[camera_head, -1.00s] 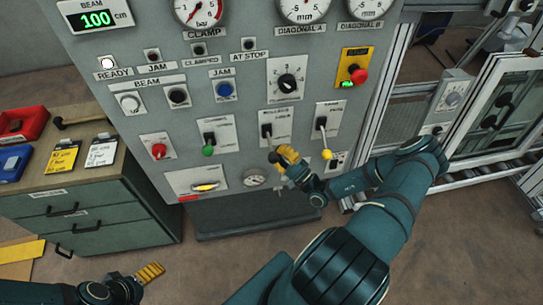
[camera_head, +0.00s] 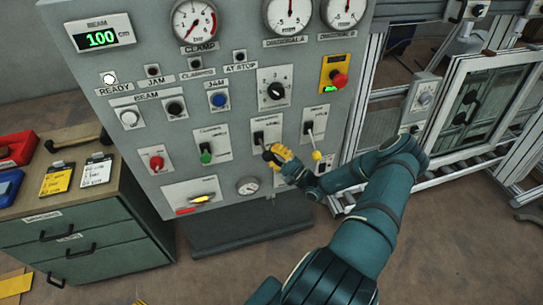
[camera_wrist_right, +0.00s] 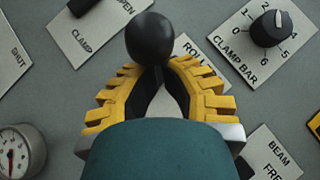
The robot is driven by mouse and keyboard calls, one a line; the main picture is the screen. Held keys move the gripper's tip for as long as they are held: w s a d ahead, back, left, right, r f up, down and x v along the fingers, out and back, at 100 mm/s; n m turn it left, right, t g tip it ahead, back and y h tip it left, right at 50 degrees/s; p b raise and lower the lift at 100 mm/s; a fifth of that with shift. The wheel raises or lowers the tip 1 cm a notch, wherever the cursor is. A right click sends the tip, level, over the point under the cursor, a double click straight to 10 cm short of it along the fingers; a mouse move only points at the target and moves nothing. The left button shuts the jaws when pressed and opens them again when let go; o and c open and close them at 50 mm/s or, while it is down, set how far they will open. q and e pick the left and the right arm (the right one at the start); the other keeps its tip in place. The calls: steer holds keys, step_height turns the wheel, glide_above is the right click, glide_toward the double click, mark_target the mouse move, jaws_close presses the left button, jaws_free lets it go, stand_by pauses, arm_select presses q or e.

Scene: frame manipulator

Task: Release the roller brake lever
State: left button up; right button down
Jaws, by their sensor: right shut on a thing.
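The roller brake lever is on the grey panel, between the green-knobbed clamp lever (camera_head: 206,156) and the yellow-knobbed beam lever (camera_head: 316,154). Its plate (camera_head: 267,128) shows in the head view, while my fingers partly cover its handle. In the right wrist view its round black knob (camera_wrist_right: 150,38) stands at the fingertips, over a partly hidden label starting "ROLL". My right gripper (camera_head: 273,155) is shut on this lever, with its yellow fingers (camera_wrist_right: 156,70) either side just below the knob. Only a yellow tip of my left gripper (camera_head: 140,302) shows at the bottom edge.
The clamp bar dial (camera_head: 275,89) and red emergency button (camera_head: 338,79) are above the lever. A small gauge (camera_head: 248,186) is below left. A drawer cabinet (camera_head: 75,225) with tags stands left. An aluminium frame with a glazed door (camera_head: 475,100) stands right.

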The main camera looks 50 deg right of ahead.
arm_select(q)
steer(key=shift+s+a, duration=0.25)
steer(key=shift+s, duration=0.05)
arm_select(e)
steer(key=shift+a+r, duration=0.2)
steer(key=shift+r, duration=0.1)
stand_by(1.0)
stand_by(0.3)
arm_select(q)
steer(key=f+b, duration=0.2)
steer(key=s+d+f+b, duration=0.1)
steer(key=shift+f, duration=0.2)
arm_select(e)
steer(key=d+r+v, duration=0.1)
steer(key=d+v, duration=0.1)
steer(key=v, duration=1.1)
steer(key=shift+s, duration=0.15)
steer(key=shift+r, duration=0.1)
